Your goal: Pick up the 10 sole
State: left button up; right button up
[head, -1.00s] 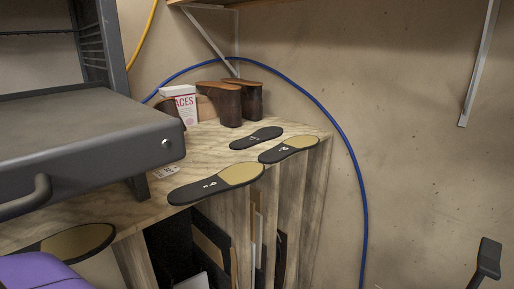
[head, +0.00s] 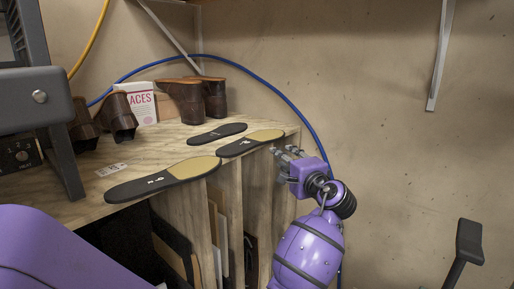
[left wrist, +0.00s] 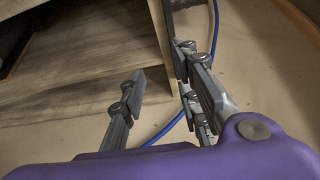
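Three dark soles lie flat on the wooden bench. The front sole (head: 165,178) and the right sole (head: 250,142) have tan ends; the back sole (head: 216,134) looks all dark. Their small white markings are too small to read surely, so I cannot tell which is the 10. My left gripper (head: 284,152) is just right of the right sole, by the bench's end, apparently not touching it. In the left wrist view my left gripper (left wrist: 159,62) has its fingers apart with nothing between them. My right gripper is not in view.
Brown boots (head: 182,102) and a white laces box (head: 137,101) stand at the back of the bench (head: 75,197). A dark machine (head: 38,98) stands at the left. A blue hose (head: 262,92) arcs along the wall. Upright panels stand below the bench.

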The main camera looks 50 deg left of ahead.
aim_at(269, 142)
pick_arm(q)
jog(key=shift+n+g+y, duration=0.3)
jog(key=shift+n+g, duration=0.1)
jog(key=a, duration=0.2)
jog(key=w+a+r, duration=0.1)
jog(key=a, duration=0.2)
jog(key=w+a+r+p, duration=0.1)
jog(key=a, duration=0.2)
jog(key=shift+w+r, duration=0.1)
jog(key=shift+r, duration=0.1)
jog(key=shift+d, duration=0.1)
grip_shut()
